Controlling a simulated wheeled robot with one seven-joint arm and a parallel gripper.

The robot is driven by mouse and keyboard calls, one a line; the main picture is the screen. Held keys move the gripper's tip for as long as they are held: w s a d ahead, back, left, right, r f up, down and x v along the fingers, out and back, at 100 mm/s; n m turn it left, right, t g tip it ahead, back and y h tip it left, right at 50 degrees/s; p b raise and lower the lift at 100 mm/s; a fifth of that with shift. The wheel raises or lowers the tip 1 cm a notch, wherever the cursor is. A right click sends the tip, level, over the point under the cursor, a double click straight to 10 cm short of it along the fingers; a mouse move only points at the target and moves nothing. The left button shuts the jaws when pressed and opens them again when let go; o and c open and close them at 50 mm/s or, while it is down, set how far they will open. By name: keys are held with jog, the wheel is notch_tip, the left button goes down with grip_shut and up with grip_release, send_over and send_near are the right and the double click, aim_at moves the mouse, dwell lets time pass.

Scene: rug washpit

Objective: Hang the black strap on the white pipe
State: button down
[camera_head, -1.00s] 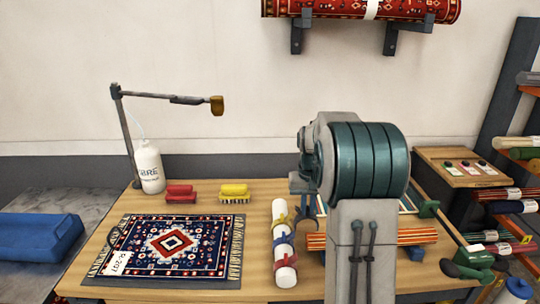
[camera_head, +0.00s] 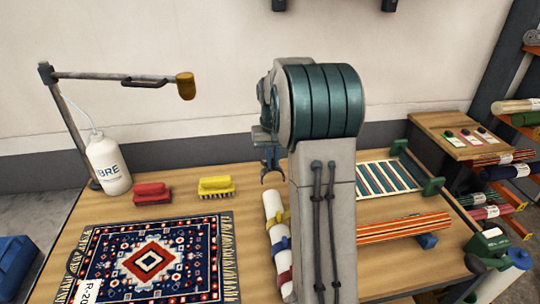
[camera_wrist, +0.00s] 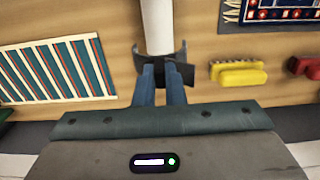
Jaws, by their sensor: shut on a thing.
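The white pipe (camera_head: 271,203) lies on the table, pointing away from me, with a yellow, a blue and a red strap around it. My gripper (camera_head: 267,148) is above the pipe's far end and is shut on the black strap (camera_head: 272,174), an open arch with its ends pointing down. In the wrist view my gripper's fingers (camera_wrist: 165,72) are closed on the black strap (camera_wrist: 188,75), and the white pipe (camera_wrist: 157,25) runs up from beside it. The strap looks apart from the pipe; the exact gap cannot be told. My arm partly hides the near table.
A patterned rug (camera_head: 150,262) lies left of the pipe. A red brush (camera_head: 152,194) and a yellow brush (camera_head: 215,187) stand behind it, near a white bottle (camera_head: 108,165). Right of my arm are a striped loom piece (camera_head: 385,180) and an orange striped roll (camera_head: 405,228).

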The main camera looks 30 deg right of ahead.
jog(key=shift+d+f+b, duration=0.1)
jog(key=shift+f+b, duration=0.4)
jog(key=shift+f, duration=0.25)
jog(key=shift+f+b, duration=3.7)
jog(key=shift+f, duration=1.8)
jog(key=c, duration=1.4)
grip_release()
jog(key=shift+c, duration=0.2)
notch_tip(320, 180, up, 14)
jog(key=shift+f, duration=0.1)
